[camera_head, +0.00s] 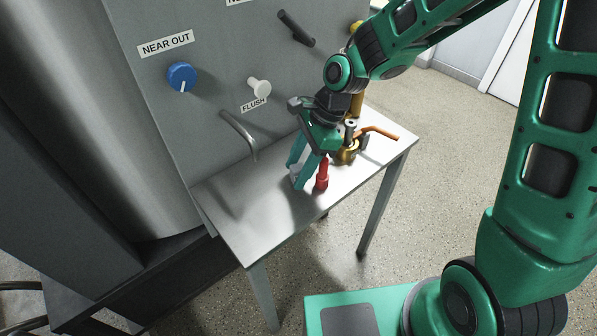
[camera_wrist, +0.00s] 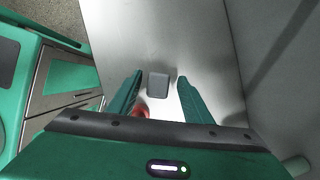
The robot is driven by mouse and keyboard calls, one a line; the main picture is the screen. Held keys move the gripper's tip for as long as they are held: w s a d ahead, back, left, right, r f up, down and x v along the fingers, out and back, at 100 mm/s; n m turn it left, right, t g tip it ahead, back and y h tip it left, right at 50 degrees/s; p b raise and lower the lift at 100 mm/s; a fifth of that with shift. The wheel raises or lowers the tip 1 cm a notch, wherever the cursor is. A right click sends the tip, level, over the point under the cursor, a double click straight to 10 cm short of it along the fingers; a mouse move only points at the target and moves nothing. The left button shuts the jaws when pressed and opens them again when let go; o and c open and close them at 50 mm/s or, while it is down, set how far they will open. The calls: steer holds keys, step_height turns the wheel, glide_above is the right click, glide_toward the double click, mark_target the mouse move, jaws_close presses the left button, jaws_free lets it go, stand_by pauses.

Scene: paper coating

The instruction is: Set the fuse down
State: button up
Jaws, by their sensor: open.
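My gripper (camera_head: 299,174) is over the small metal table (camera_head: 243,219), pointing down, with its fingers apart. In the wrist view a small grey block (camera_wrist: 158,86), which seems to be the fuse, is between the two fingers (camera_wrist: 160,76), with a gap on each side. It appears to rest on the table top; I cannot tell for sure that it touches. In the head view the fingers mostly hide it. A red upright object (camera_head: 322,177) stands right beside the fingers; part of it shows behind the left finger in the wrist view (camera_wrist: 142,110).
A brass fitting (camera_head: 346,154) and an orange-brown handle (camera_head: 378,132) are behind the gripper. A grey panel with a blue knob (camera_head: 182,77), a white FLUSH knob (camera_head: 259,88) and a bent metal handle (camera_head: 239,134) borders the table. The table's near-left part is bare.

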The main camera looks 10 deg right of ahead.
steer(key=shift+c, duration=0.6)
jaws_close()
